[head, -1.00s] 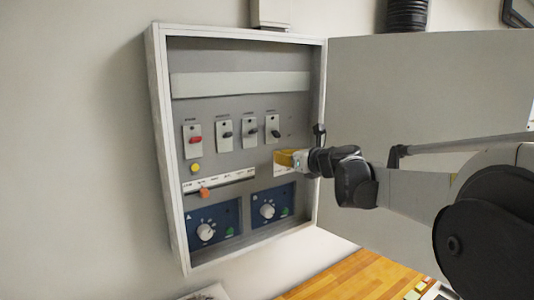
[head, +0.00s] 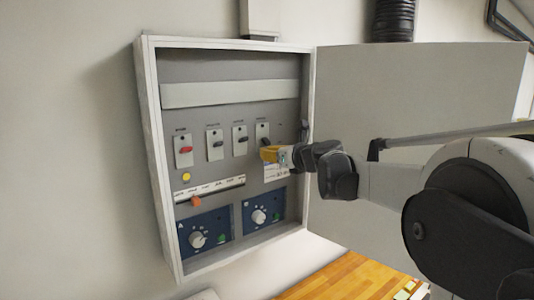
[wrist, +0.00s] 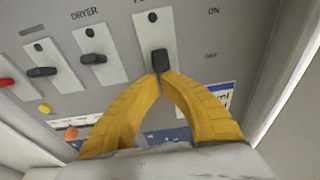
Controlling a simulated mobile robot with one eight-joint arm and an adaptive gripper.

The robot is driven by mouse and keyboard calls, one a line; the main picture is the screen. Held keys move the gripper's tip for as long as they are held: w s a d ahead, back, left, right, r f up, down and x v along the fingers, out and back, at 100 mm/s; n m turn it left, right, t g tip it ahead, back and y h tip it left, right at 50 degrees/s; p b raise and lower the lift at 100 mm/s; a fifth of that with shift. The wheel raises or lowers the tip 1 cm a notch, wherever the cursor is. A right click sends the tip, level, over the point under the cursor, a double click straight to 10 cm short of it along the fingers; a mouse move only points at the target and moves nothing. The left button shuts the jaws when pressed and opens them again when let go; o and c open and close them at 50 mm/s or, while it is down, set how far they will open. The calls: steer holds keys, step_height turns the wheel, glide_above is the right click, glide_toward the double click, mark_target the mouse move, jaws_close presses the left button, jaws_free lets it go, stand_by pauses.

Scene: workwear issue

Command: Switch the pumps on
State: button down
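The rightmost switch (head: 263,131) is a black lever on a white plate, in the row inside the open cabinet. In the wrist view its lever (wrist: 160,61) is level with the OFF mark (wrist: 210,57), below the ON mark (wrist: 213,11). Its name label is cut off at the top, so I cannot read it whole. My gripper (wrist: 161,76) has yellow fingers with their tips together just under the lever, very close to it or touching. It holds nothing that I can see. In the head view the gripper (head: 268,154) partly covers the switch's lower end.
Left of it are two more black switches (head: 239,139) (head: 214,144), one labelled DRYER, and a red one (head: 183,150). Below are a yellow button (head: 186,177), an orange slider (head: 196,201) and two blue dial panels (head: 209,228). The open door (head: 420,90) stands right.

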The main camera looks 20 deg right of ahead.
mark_target(270, 145)
steer(key=shift+r+g+p, duration=0.1)
steer(key=shift+g+p, duration=0.2)
steer(key=shift+s+r+g+p, duration=0.15)
steer(key=shift+r+g+p, duration=0.05)
steer(key=shift+g+p, duration=0.2)
steer(key=shift+s+d+r+g+h+p, duration=0.1)
steer(key=shift+s+r+g+h+p, duration=0.15)
steer(key=shift+r+g+p, duration=0.3)
steer(key=shift+s+r+g+h+p, duration=0.15)
steer(key=shift+s+r+g+p, duration=0.2)
steer(key=shift+r+g, duration=0.25)
steer(key=shift+f+g, duration=0.2)
steer(key=shift+g, duration=0.05)
